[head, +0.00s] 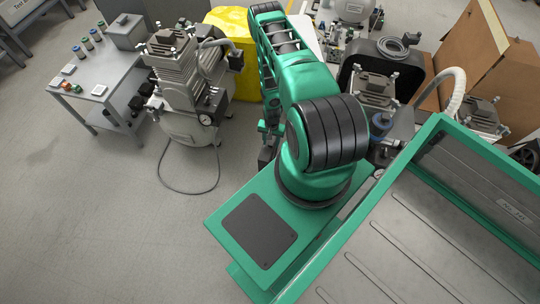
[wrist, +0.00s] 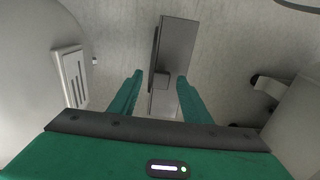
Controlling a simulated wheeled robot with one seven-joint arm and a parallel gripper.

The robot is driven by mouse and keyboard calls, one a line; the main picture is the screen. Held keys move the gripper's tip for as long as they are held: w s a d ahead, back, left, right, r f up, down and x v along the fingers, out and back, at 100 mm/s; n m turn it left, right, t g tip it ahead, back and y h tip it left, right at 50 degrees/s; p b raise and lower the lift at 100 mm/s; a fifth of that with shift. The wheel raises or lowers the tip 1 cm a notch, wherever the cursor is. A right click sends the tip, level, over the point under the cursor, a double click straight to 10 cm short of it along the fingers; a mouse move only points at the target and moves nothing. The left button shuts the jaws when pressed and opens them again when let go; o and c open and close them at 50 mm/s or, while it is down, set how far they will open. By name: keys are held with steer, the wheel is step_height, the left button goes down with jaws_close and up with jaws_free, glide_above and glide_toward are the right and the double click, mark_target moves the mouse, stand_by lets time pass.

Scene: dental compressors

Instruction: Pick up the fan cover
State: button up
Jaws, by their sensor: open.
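My gripper (wrist: 160,76) is open in the wrist view, with its two green fingers apart and nothing clasped. A flat grey rectangular piece with a small dark block on it (wrist: 176,50) lies beyond and between the fingertips. A pale slotted plate (wrist: 71,76) shows at the left, against a rounded light surface. I cannot tell for sure which of these, if either, is the fan cover. In the head view my green arm hides much of the area around the gripper, and no fan cover can be made out there.
A compressor (head: 185,85) stands on the floor at left, its cable looped in front. A grey workbench (head: 105,90) with small parts is beside it. A yellow-covered object (head: 232,45) stands behind. Cardboard (head: 470,65) is at right. The floor at front left is clear.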

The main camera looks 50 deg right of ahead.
steer(key=shift+f, duration=0.1)
jaws_close()
steer(key=shift+r, duration=0.2)
